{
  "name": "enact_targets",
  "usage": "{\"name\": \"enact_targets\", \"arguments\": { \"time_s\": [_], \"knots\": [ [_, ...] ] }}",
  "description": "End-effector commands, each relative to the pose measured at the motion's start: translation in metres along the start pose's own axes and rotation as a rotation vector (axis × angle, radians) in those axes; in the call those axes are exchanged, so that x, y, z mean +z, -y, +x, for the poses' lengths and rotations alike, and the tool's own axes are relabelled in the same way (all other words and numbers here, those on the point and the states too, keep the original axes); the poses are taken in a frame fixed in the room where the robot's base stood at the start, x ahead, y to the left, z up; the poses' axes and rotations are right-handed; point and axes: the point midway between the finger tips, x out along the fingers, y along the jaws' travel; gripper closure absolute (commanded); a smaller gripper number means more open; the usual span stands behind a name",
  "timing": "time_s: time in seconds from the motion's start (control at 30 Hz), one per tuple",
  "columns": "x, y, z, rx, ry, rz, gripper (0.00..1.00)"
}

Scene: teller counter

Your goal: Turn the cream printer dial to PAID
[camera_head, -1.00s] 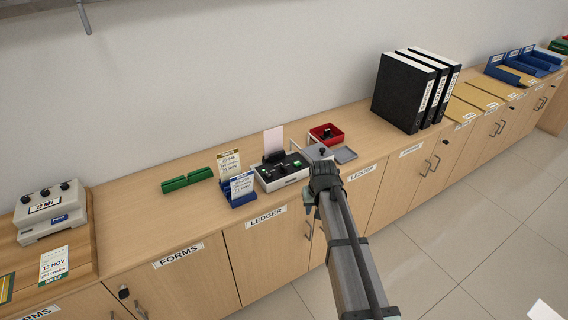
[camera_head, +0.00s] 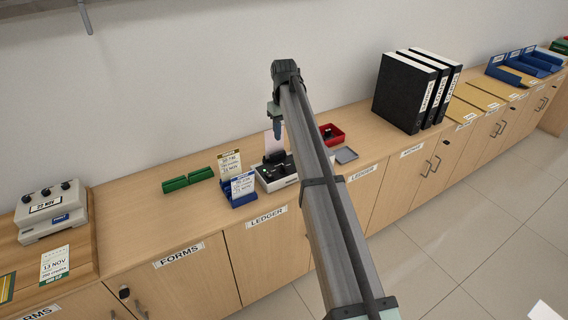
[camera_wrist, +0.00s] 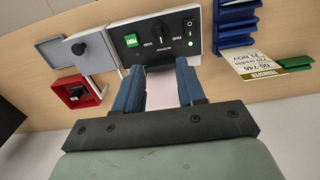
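The cream printer (camera_head: 263,184) stands on the wooden counter, partly covered by my arm in the head view. In the wrist view its black panel (camera_wrist: 145,58) carries a black dial (camera_wrist: 157,30) between upside-down labels that seem to read VOID and PAID. I cannot tell where the dial points. A green button (camera_wrist: 131,41) and a switch (camera_wrist: 188,25) flank the dial. A pale pink slip (camera_wrist: 162,88) shows between my fingers, and seems to stand at the printer's back. My gripper (camera_wrist: 160,76) is open above and behind the printer, apart from the dial.
A red tray (camera_head: 337,138), a grey pad (camera_head: 346,155) and a grey knobbed block (camera_wrist: 92,50) lie beside the printer. Black binders (camera_head: 402,92) stand right. The wall is close behind.

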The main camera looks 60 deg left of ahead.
Motion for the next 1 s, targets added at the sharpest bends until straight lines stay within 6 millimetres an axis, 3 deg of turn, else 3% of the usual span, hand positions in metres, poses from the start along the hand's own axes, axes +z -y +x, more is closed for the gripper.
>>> {"name": "enact_targets", "arguments": {
  "time_s": [0.27, 0.8, 1.0],
  "knots": [
    [0.002, 0.001, 0.019, -0.002, 0.006, -0.031, 0.61],
    [0.002, 0.001, 0.109, -0.002, 0.005, -0.029, 0.61],
    [0.002, 0.000, 0.130, -0.001, 0.004, -0.029, 0.61]
  ]
}}
